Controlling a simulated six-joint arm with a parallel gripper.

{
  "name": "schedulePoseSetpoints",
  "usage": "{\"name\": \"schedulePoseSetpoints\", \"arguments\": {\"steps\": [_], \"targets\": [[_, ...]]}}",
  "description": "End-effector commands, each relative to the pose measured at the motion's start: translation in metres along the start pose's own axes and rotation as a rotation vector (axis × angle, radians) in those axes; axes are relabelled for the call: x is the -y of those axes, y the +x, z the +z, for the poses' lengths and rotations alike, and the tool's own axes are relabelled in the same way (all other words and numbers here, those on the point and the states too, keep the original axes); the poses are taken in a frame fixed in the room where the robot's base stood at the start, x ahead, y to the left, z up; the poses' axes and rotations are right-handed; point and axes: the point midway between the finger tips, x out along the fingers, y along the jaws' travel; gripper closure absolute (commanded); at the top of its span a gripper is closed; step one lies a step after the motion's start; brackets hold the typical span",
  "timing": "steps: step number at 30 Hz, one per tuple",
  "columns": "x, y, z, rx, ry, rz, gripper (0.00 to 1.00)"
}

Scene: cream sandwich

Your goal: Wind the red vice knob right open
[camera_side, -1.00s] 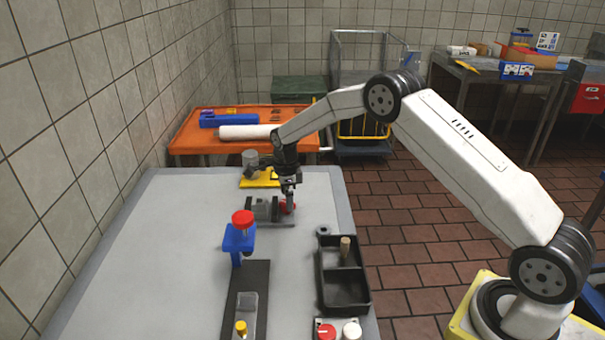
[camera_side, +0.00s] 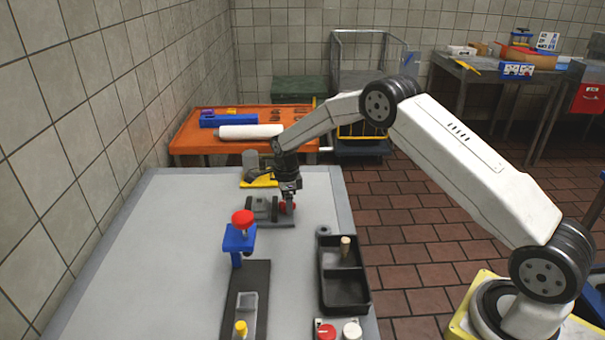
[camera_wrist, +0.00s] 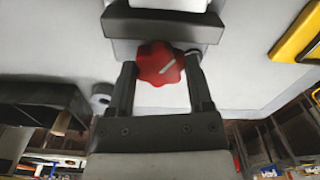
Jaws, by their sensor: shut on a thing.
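The red vice knob (camera_wrist: 155,63) is a lobed knob with a pale line on its face, in the middle of the wrist view. My gripper (camera_wrist: 159,78) is shut on it, one finger at each side. In the side view the knob (camera_side: 283,206) is a small red patch, mostly hidden by my gripper (camera_side: 288,207). The grey vice (camera_side: 262,210) stands on the table left of the knob. In the wrist view a dark vice block (camera_wrist: 165,25) lies just beyond the knob.
A blue stand with a red top (camera_side: 240,235) is in front of the vice. A black tray (camera_side: 345,290) with a wooden peg stands at front right. A yellow-based device (camera_side: 260,181) is behind the vice. The table's left side (camera_side: 150,260) is clear.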

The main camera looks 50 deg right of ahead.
Motion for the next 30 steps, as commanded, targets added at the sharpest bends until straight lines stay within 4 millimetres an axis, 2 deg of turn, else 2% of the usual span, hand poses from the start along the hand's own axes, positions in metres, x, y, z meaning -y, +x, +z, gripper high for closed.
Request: {"name": "schedulePoseSetpoints", "arguments": {"steps": [17, 29, 30], "targets": [[0.0, -0.0006, 0.0005, 0.0, -0.328, 0.001, 0.93], [0.0, -0.0008, 0.0007, 0.0, -0.358, 0.001, 0.93], [0.0, -0.0008, 0.0007, 0.0, -0.358, 0.001, 0.21]]}}
